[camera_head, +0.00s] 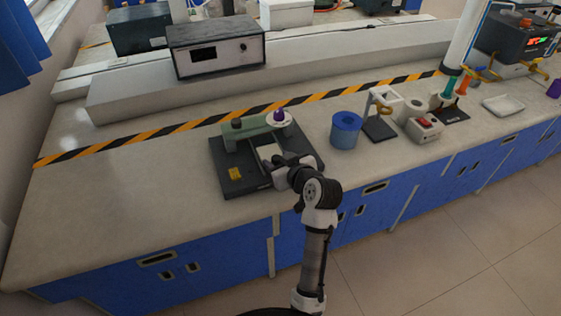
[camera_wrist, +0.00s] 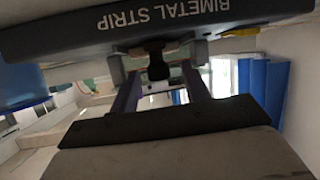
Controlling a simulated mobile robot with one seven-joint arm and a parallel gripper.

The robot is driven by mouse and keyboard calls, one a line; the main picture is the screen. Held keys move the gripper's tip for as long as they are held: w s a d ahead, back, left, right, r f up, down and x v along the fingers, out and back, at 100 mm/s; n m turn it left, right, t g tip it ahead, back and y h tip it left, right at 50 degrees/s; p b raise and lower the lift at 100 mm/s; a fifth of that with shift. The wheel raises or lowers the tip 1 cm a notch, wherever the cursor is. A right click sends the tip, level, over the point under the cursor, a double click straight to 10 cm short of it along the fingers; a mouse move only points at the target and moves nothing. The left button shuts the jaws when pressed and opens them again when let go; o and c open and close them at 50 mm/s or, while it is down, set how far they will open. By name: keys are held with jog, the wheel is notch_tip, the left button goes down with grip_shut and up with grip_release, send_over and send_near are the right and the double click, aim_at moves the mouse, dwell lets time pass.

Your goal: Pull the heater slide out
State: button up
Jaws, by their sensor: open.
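The bimetal strip apparatus has a dark base (camera_head: 240,180) lying on the bench, with a green bar (camera_head: 258,126) across its back. The front edge of the base (camera_wrist: 70,35) shows upside down in the wrist view, lettered "BIMETAL STRIP". A black knob (camera_wrist: 157,66) sticks out below that edge; I take it to be the heater slide's handle. My gripper (camera_wrist: 160,66) is open, with one finger on each side of the knob and gaps visible. In the head view my gripper (camera_head: 278,170) is at the base's front; it hides the knob and part of the slide.
A blue cylinder (camera_head: 346,132) and a small stand (camera_head: 380,128) are right of the apparatus. A grey instrument box (camera_head: 216,50) stands behind, beyond the yellow-black tape (camera_head: 150,140). The bench left of the apparatus is clear. Blue drawers (camera_head: 200,255) lie below the front edge.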

jog(key=b+v, duration=0.3)
jog(key=v, duration=1)
jog(key=shift+s+d, duration=0.2)
jog(key=shift+s, duration=0.2)
